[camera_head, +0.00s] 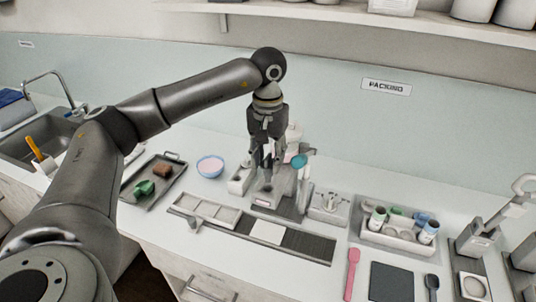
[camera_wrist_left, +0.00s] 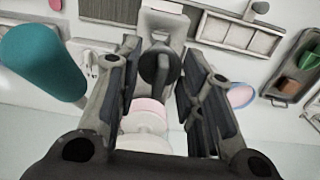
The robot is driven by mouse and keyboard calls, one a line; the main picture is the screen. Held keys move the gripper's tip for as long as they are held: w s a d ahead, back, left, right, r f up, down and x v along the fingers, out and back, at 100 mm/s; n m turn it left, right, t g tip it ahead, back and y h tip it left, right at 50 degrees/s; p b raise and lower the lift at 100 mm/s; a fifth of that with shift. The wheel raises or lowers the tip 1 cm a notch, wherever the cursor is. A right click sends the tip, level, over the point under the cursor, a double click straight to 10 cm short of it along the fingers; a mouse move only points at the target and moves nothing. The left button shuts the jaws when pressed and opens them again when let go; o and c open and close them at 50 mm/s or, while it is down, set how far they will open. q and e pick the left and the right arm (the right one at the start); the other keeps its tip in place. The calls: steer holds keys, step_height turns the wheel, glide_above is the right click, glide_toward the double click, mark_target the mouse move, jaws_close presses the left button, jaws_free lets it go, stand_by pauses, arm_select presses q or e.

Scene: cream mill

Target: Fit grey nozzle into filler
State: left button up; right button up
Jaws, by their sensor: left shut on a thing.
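The filler (camera_head: 303,187) is a pale grey machine with a teal knob (camera_head: 299,161), standing at the back of the counter behind the belt. In the left wrist view its pale frame (camera_wrist_left: 165,22) is at the top, with the teal knob (camera_wrist_left: 40,62) large at the left. My left gripper (camera_head: 268,165) points down at the filler. In the wrist view its fingers (camera_wrist_left: 157,85) are shut on a dark grey round piece, apparently the grey nozzle (camera_wrist_left: 155,66). The fingers hide much of it, and I cannot tell whether it touches the filler. My right gripper is not in view.
A small rack (camera_head: 328,205) stands right of the filler, and a pink-filled bowl (camera_head: 210,166) left. A tray (camera_head: 166,190) holds a green scoop and brown block. The dark belt (camera_head: 312,246) runs in front. A caddy with jars (camera_head: 398,240) is at the right.

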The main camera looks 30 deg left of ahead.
mark_target(268, 181)
arm_select(q)
steer(key=shift+f, duration=0.55)
steer(key=shift+f+b, duration=0.45)
steer(key=shift+b, duration=0.1)
steer(key=shift+f+b, duration=1)
steer(key=shift+f, duration=0.25)
steer(key=shift+f+b, duration=1.2)
steer(key=shift+f, duration=0.25)
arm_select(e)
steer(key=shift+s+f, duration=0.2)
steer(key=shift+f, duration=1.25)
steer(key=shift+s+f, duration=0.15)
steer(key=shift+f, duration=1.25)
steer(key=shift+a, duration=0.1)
arm_select(q)
steer(key=o, duration=1)
steer(key=shift+c, duration=0.2)
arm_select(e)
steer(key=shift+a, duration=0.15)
arm_select(q)
steer(key=shift+r, duration=0.15)
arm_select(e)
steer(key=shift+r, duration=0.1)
